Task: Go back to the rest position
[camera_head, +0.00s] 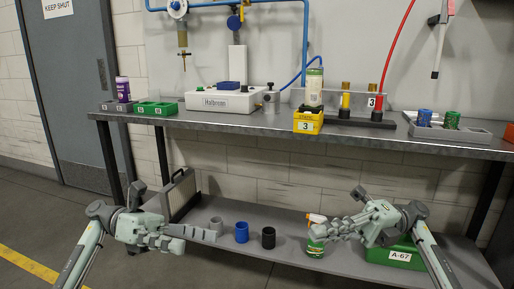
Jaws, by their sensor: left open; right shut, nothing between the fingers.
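My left gripper (200,234) is at the lower left, in front of the lower shelf, its fingers pointing right. It is open and nothing shows between its fingers. My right gripper (318,232) is at the lower right, its fingers pointing left. It is shut with nothing held. In the picture it overlaps a green spray bottle with an orange top (316,218) on the lower shelf; I cannot tell whether they touch. Both grippers appear below the level of the workbench (220,121).
On the lower shelf (272,254) stand grey, blue (241,232) and black cups (268,238) and a green A-67 bin (397,255). Open floor lies left.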

